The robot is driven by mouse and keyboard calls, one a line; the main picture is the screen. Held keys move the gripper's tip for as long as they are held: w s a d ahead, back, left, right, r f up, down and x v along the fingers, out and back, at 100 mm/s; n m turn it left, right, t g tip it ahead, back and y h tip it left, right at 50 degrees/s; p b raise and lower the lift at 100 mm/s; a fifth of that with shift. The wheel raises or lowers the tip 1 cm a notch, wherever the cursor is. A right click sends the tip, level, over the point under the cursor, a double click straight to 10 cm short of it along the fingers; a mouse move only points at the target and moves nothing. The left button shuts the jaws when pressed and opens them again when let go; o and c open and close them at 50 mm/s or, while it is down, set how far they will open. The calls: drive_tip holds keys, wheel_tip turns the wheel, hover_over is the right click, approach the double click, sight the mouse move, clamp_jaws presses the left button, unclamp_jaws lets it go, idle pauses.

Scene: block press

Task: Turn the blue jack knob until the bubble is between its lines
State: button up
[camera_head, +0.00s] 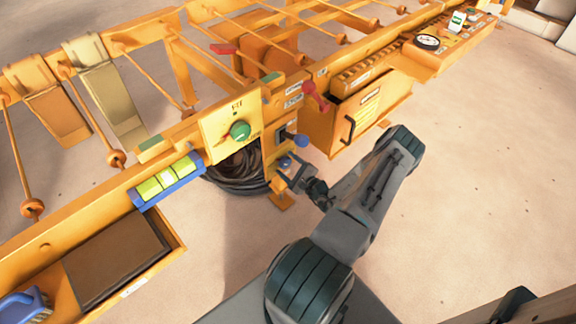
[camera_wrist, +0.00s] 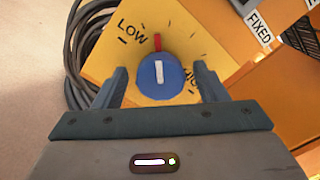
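The blue jack knob (camera_wrist: 158,84) shows in the wrist view on a yellow plate marked LOW at the left, with a partly hidden word at the right. Its white line points up toward a red mark on the plate. My gripper (camera_wrist: 160,74) is open, one finger on each side of the knob, with a gap on both sides. In the head view my gripper (camera_head: 298,178) is at the frame's front, low beside the yellow panel. The spirit level (camera_head: 167,182) is a blue bar with yellow-green windows on the front rail. Its bubble is too small to place against the lines.
A green knob (camera_head: 239,130) is on a yellow panel above. A blue-ended lever (camera_head: 300,140) and a red-ended lever (camera_head: 309,88) stick out near my gripper. A coiled dark hose (camera_head: 235,172) hangs below the panel. The floor at the right is open.

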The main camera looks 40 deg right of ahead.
drive_tip(key=shift+s, duration=0.1)
drive_tip(key=s+d+p, duration=0.1)
drive_tip(key=s+p, duration=0.1)
drive_tip(key=s, duration=1.1)
drive_tip(key=shift+s, duration=0.3)
